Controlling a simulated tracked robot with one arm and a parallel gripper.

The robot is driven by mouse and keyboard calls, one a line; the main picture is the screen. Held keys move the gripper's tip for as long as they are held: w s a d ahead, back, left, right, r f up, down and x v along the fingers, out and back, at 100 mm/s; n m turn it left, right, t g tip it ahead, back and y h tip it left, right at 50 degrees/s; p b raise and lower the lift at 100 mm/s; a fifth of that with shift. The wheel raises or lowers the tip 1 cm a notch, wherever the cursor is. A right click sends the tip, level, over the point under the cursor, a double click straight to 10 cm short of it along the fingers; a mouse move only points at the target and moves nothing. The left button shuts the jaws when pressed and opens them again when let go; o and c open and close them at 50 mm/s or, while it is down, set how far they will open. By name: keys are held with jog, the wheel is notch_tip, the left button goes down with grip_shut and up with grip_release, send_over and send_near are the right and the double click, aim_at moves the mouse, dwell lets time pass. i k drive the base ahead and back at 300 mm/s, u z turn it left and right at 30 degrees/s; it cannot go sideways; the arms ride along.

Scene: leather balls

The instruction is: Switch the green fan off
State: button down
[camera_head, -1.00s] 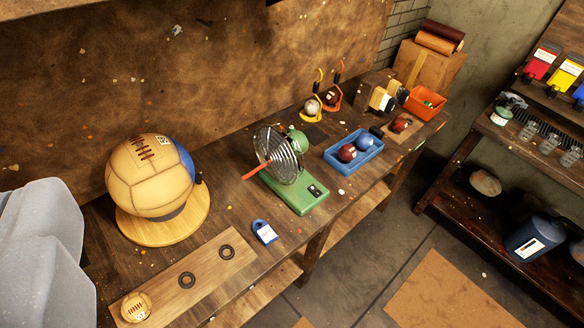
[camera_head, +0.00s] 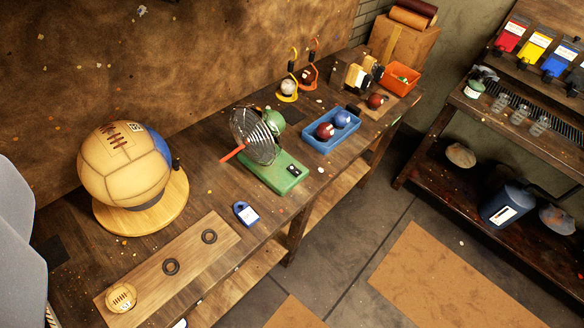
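The green fan (camera_head: 272,172) stands on the wooden workbench, near its middle. It has a round wire cage, a green motor housing behind it and a green rectangular base. A small dark switch plate (camera_head: 293,170) with light marks shows on the right end of the base; its position is too small to tell. A red strip sticks out from the cage to the left. A grey rounded shape at the left edge is probably part of my arm. My gripper's fingers are not in view.
A large stitched ball (camera_head: 125,165) on a round wooden stand is left of the fan. A blue tag (camera_head: 245,214) lies before the fan; a blue tray (camera_head: 331,134) with balls is to its right. A dark shelf (camera_head: 480,190) stands at the right.

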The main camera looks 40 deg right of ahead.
aim_at(292, 169)
jog(key=u, duration=1.9)
jog(key=k, duration=0.85)
jog(key=z, duration=1.6)
jog(key=i, duration=1)
jog(key=u, duration=0.05)
